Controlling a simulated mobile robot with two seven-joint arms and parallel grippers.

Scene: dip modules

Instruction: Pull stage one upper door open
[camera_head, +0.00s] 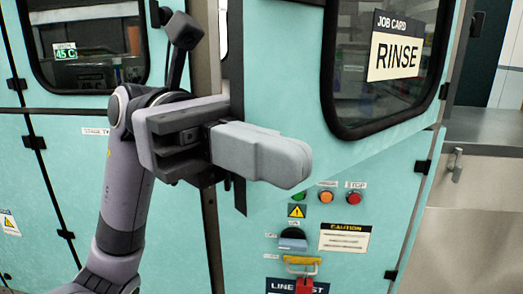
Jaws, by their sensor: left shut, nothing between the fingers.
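The teal upper door (285,75) has a dark rounded window with a "RINSE" job card (395,48) and hinges on its right edge. I cannot read a stage one label on it. Its lower edge slants against the panel below, so it looks partly swung out; how far is unclear. My left gripper (298,165) comes in from the left, its shut, empty fingers pointing right across the door's lower left corner. It hides part of that edge, and I cannot tell whether it touches the door. No door handle shows. My right gripper is out of view.
Another teal cabinet (60,180) with a window stands at left. A grey counter (485,125) is at right.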

